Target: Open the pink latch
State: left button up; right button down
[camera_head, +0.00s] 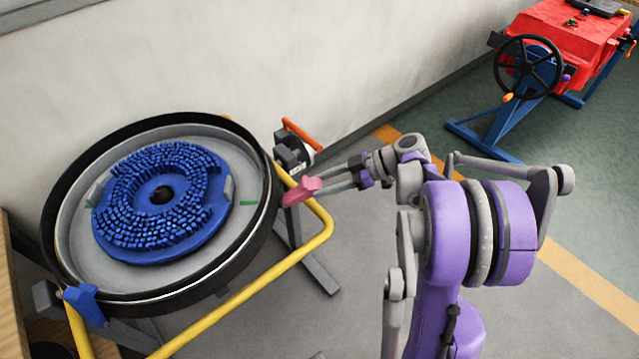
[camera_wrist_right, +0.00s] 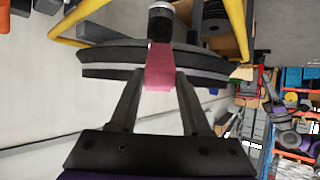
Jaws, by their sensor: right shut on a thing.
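The pink latch (camera_head: 302,190) sits at the right rim of the round black scrubber tank (camera_head: 262,232). My right gripper (camera_head: 312,186) reaches it from the right and is shut on it. In the right wrist view the pink latch (camera_wrist_right: 159,68) stands between the two fingertips of my right gripper (camera_wrist_right: 158,80), in front of the tank's dark rim (camera_wrist_right: 105,60). Part of the latch is hidden by the fingers in the head view. My left gripper is not in view.
A blue brush disc (camera_head: 130,225) lies in the open tank. A blue latch (camera_head: 85,303) is on the tank's near left rim. A yellow tube frame (camera_head: 285,262) runs around the tank. A red machine with a black handwheel (camera_head: 528,68) stands far right. Floor between them is clear.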

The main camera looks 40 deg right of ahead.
jog(key=shift+s+d+f+b, duration=0.15)
jog(key=shift+d+f+b, duration=0.05)
jog(key=shift+f, duration=0.25)
jog(key=shift+s+d+f+b, duration=0.15)
jog(key=shift+f+b, duration=0.05)
jog(key=shift+f, duration=0.25)
jog(key=shift+c, duration=1.8)
grip_release()
jog(key=v, duration=1)
jog(key=shift+s+d+r+p, duration=0.15)
jog(key=shift+d+r+p, duration=0.05)
jog(key=shift+d+p, duration=0.2)
